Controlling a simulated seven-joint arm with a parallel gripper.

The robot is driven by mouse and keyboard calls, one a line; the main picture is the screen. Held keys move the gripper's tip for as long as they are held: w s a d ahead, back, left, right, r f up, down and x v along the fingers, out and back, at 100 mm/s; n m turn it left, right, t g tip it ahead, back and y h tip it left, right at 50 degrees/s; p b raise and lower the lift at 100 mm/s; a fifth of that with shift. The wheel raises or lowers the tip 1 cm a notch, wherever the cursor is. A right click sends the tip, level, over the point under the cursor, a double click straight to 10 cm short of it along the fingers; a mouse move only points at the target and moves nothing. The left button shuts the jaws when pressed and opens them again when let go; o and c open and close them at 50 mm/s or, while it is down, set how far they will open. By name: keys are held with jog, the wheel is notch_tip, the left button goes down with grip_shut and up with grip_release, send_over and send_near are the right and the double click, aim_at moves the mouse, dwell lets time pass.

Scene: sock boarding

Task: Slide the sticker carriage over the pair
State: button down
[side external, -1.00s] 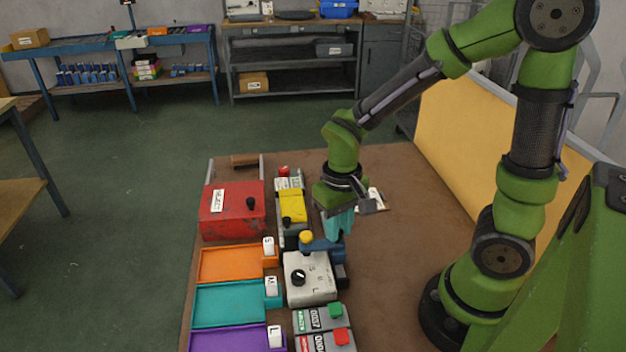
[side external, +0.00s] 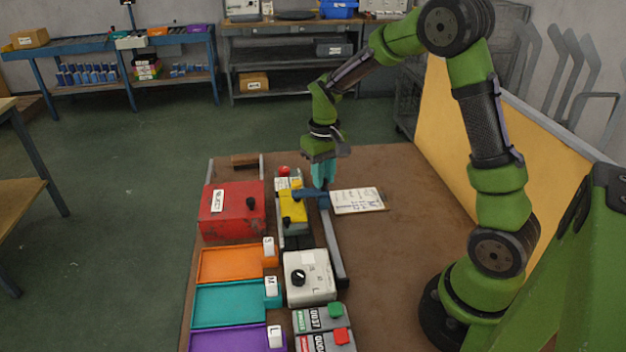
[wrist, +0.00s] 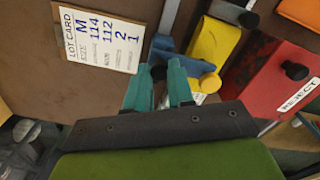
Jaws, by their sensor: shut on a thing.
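The sticker carriage (side external: 311,193) is a blue piece on a dark rail (side external: 336,250), with a round yellow knob at its left end. Its arm reaches left across the far part of the yellow pair (side external: 293,211), which lies on a narrow dark station. The carriage (wrist: 166,50) and the yellow pair (wrist: 213,43) also show in the wrist view. My gripper (side external: 323,184), with teal fingers, is shut on the right part of the carriage. In the wrist view, the fingertips (wrist: 160,68) meet the blue body, and the exact contact is partly hidden.
A lot card (side external: 358,200) lies right of the rail. A red reject bin (side external: 233,225) stands left of the station. Orange (side external: 230,264), teal and purple trays and a white dial box (side external: 318,280) are nearer the front. The table's right side is clear.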

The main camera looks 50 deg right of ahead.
jog(key=shift+d+r, duration=0.1)
jog(key=c, duration=1)
grip_release()
notch_tip(320, 180, up, 17)
jog(key=shift+f, duration=0.1)
jog(key=s+a+t, duration=0.2)
jog(key=s+a, duration=0.2)
jog(key=s, duration=0.1)
jog(key=s+a+t+y, duration=0.1)
jog(key=s+a+t, duration=0.1)
jog(key=s+a, duration=0.2)
jog(key=s+a+f+t+y, duration=0.1)
jog(key=s+a+t, duration=0.2)
jog(key=s+a, duration=0.2)
jog(key=shift+s, duration=0.8)
